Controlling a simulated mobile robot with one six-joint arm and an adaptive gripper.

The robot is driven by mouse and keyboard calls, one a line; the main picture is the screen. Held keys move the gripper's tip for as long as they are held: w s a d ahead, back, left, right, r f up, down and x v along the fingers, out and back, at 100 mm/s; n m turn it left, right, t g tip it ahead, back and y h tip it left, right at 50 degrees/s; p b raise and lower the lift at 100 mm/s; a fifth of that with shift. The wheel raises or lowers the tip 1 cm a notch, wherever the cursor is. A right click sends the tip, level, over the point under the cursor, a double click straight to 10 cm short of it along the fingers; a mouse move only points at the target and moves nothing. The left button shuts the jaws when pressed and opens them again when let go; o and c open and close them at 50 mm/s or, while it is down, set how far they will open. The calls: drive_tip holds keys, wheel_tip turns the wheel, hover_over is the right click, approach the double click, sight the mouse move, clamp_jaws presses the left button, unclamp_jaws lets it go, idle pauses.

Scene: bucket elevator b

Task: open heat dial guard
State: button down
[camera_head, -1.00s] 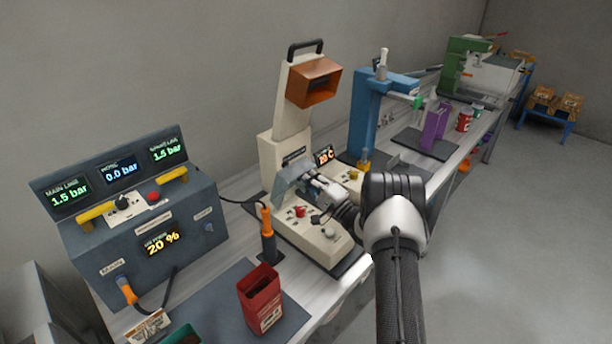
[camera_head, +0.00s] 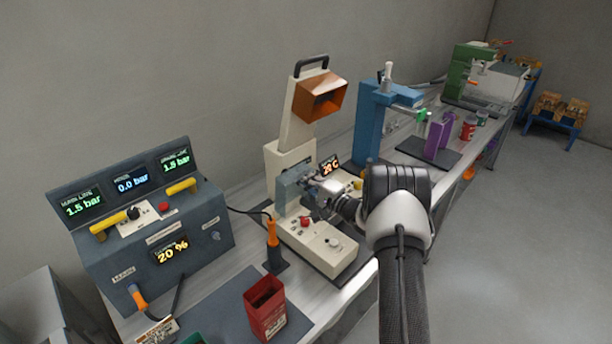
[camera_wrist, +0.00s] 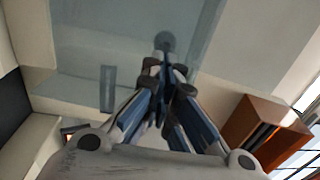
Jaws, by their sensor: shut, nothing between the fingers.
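The heat dial guard is a translucent grey-blue cover (camera_head: 288,186) on the cream machine (camera_head: 318,240). In the head view it stands steeply tilted up at the foot of the machine's column. In the wrist view its see-through panel (camera_wrist: 85,45) fills the top middle, with a dark round knob (camera_wrist: 164,41) on it. My gripper (camera_head: 314,198) is at the guard's right side in the head view. In the wrist view my gripper (camera_wrist: 168,72) is shut and empty, its fingertips just below the knob. I cannot tell whether they touch the guard. The dial is hidden.
An orange-brown hood (camera_head: 319,96) sits atop the column and also shows in the wrist view (camera_wrist: 262,130). A small temperature display (camera_head: 330,166) stands beside my gripper.

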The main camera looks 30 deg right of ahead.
sight(294, 170)
drive_tip(key=shift+w+a+r+g+h+p, duration=0.1)
drive_tip(key=shift+w+a+g+p, duration=0.15)
drive_tip(key=shift+w, duration=0.3)
drive_tip(key=shift+w+a+r+g+h+p, duration=0.1)
drive_tip(key=shift+w+a+r+g+p, duration=0.15)
drive_tip(key=shift+w, duration=0.3)
drive_tip(key=shift+w+a+g+h+p, duration=0.1)
drive_tip(key=shift+w+a+g+p, duration=0.1)
drive_tip(key=shift+w+p, duration=0.25)
drive_tip(key=shift+w, duration=0.15)
